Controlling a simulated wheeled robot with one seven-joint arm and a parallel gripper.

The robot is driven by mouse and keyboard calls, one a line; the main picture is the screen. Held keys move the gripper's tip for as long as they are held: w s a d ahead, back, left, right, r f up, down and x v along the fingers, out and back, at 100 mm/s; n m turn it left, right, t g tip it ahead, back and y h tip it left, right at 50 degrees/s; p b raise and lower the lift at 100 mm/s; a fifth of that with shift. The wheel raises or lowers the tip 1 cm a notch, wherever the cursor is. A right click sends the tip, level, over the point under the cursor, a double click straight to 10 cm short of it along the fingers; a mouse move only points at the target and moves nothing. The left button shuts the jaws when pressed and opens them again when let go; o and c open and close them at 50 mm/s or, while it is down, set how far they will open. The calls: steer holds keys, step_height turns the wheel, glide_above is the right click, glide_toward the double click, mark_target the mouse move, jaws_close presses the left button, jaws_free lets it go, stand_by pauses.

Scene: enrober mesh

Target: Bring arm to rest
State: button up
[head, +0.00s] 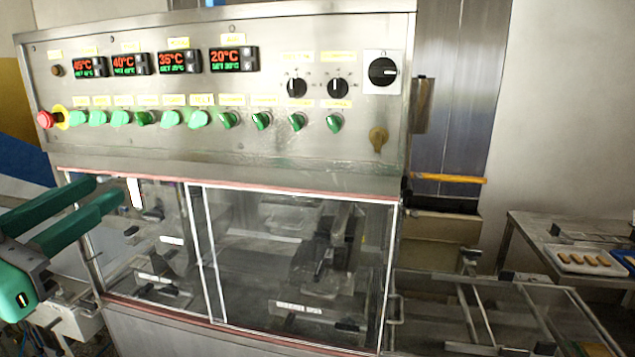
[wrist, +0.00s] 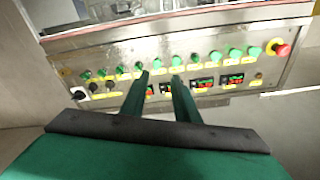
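My gripper (head: 106,193) is at the left edge of the head view, with two green fingers spread apart and nothing between them. It hangs in the air in front of the machine's left side, below the control panel (head: 270,140). In the wrist view the fingers (wrist: 159,77) also stand apart and empty, pointing toward the panel (wrist: 120,65), which appears upside down there. I cannot tell the exact distance from the fingertips to the machine; no contact shows.
The steel machine carries several green knobs, lit temperature displays (head: 234,60) and a red emergency button (head: 45,119). Below are clear window panels (head: 255,250). A mesh conveyor frame (head: 480,300) extends right. A table with a white tray (head: 567,266) of brown pieces stands at far right.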

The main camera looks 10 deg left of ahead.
steer(key=w+d+f+n+y, duration=0.15)
steer(key=w+f+n, duration=0.3)
steer(key=f, duration=0.65)
steer(key=w+d+f+n+y, duration=0.1)
steer(key=w+f+n+y, duration=0.15)
steer(key=w+f, duration=0.65)
steer(key=s+d+f+n, duration=0.1)
steer(key=s+d+f, duration=0.15)
steer(key=f, duration=0.55)
steer(key=s+d+f+n+g+y, duration=0.15)
steer(key=d+f, duration=0.25)
steer(key=f, duration=0.4)
steer(key=s+d+f+n, duration=0.15)
steer(key=d+f, duration=0.25)
steer(key=f, duration=0.4)
steer(key=s+d+f+m+g, duration=0.1)
steer(key=s+d+f+g, duration=0.1)
steer(key=s+d+f, duration=1)
steer(key=s+d+f+m+h, duration=0.1)
steer(key=s+d+m+h, duration=0.1)
steer(key=s+d, duration=0.3)
steer(key=s+d+f+m+h, duration=0.1)
steer(key=s+d+m+h, duration=0.1)
steer(key=s, duration=1.2)
steer(key=d+m, duration=0.1)
steer(key=d, duration=0.1)
steer(key=shift+s+d+f+m, duration=0.25)
steer(key=shift+d+f+m, duration=0.05)
steer(key=shift+d, duration=0.05)
steer(key=shift+g, duration=0.25)
